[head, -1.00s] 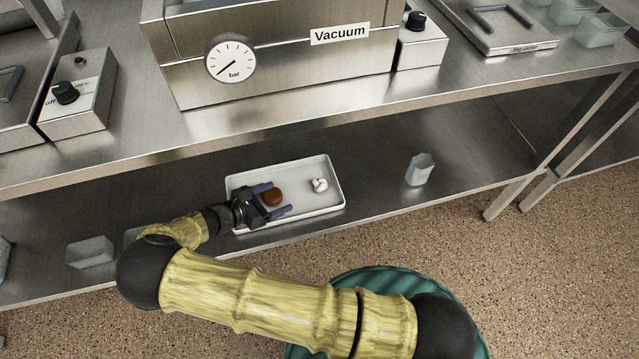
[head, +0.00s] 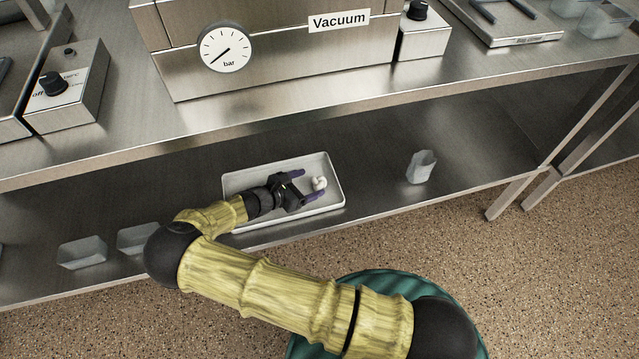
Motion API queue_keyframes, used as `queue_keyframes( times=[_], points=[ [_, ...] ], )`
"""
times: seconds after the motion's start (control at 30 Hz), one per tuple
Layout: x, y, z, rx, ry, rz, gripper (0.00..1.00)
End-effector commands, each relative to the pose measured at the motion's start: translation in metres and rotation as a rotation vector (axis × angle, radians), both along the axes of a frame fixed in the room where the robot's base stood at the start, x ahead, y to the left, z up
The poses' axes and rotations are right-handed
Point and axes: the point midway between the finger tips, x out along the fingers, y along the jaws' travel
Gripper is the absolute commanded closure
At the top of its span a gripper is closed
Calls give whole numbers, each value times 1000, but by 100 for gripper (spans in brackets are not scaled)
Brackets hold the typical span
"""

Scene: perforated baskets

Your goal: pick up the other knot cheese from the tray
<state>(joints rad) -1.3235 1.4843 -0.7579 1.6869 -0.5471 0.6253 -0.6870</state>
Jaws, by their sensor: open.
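The white knot cheese (head: 319,184) lies in the right part of the white tray (head: 337,188) on the lower shelf. My gripper (head: 307,184) is open over the tray, with its two purple fingers pointing right. The fingertips are close to the knot cheese, which shows between and just beyond them. I cannot tell whether they touch it or how high they are above the tray floor. The brown round piece is hidden behind my gripper.
A translucent cup (head: 420,166) stands on the shelf right of the tray. Two translucent containers (head: 82,252) (head: 138,238) stand at the left. The upper steel shelf (head: 300,110) with the vacuum machine (head: 270,50) overhangs the back. The shelf between tray and cup is clear.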

Motion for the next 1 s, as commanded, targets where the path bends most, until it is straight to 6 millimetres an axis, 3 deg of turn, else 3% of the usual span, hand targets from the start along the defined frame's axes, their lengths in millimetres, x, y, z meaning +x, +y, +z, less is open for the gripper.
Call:
queue_keyframes(
  times=[0.27, 0.63, 1.0],
  points=[
    [2, -4, -3, -1, 0, -1, 26],
    [24, -38, -24, -1, 0, -2, 26],
    [25, -39, -23, 0, 0, -1, 26]
  ],
)
